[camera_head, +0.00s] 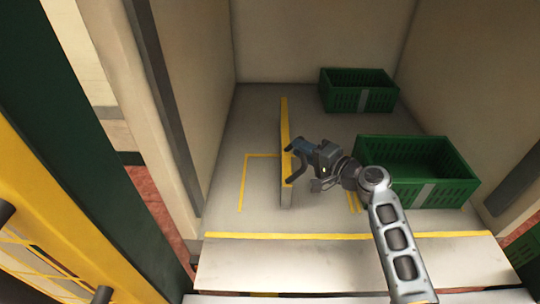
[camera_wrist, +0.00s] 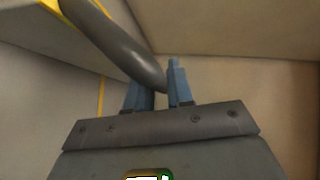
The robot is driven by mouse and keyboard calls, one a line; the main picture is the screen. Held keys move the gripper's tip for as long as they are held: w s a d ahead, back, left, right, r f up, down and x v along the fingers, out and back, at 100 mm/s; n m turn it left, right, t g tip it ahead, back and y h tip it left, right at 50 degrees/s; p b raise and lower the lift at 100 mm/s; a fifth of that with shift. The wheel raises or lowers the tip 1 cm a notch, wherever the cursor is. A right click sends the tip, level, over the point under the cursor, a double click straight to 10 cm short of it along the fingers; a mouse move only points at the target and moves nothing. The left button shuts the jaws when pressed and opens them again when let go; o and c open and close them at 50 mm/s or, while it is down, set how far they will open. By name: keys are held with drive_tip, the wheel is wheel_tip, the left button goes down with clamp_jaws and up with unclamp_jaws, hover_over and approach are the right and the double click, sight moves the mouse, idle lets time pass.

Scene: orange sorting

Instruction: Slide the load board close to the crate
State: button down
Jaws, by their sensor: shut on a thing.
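The load board (camera_head: 285,120) is an upright, narrow pale panel with a yellow top edge, standing on the floor of the bay. A dark curved handle (camera_head: 294,170) is on its right side. My gripper (camera_head: 299,147) is at the board's right side, shut on this handle. In the wrist view the grey handle (camera_wrist: 120,52) runs between the blue fingers of my gripper (camera_wrist: 160,82). The board's pale face (camera_wrist: 60,42) fills the upper left there. Two green crates stand to the right of the board: a near one (camera_head: 455,192) and a far one (camera_head: 360,100), both apart from it.
Yellow lines mark a corner on the floor (camera_head: 262,185) left of the board. Pale walls close the bay at the back and both sides. A yellow strip (camera_head: 290,236) runs along the front edge. Floor between the board and the crates is clear except for my arm.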

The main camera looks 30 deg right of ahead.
drive_tip(key=s+d+b, duration=0.1)
drive_tip(key=s+d, duration=0.4)
drive_tip(key=d, duration=0.2)
drive_tip(key=shift+w+f, duration=0.1)
drive_tip(key=c, duration=1.1)
unclamp_jaws()
drive_tip(key=b+v, duration=0.1)
drive_tip(key=v, duration=0.6)
drive_tip(key=shift+s, duration=0.4)
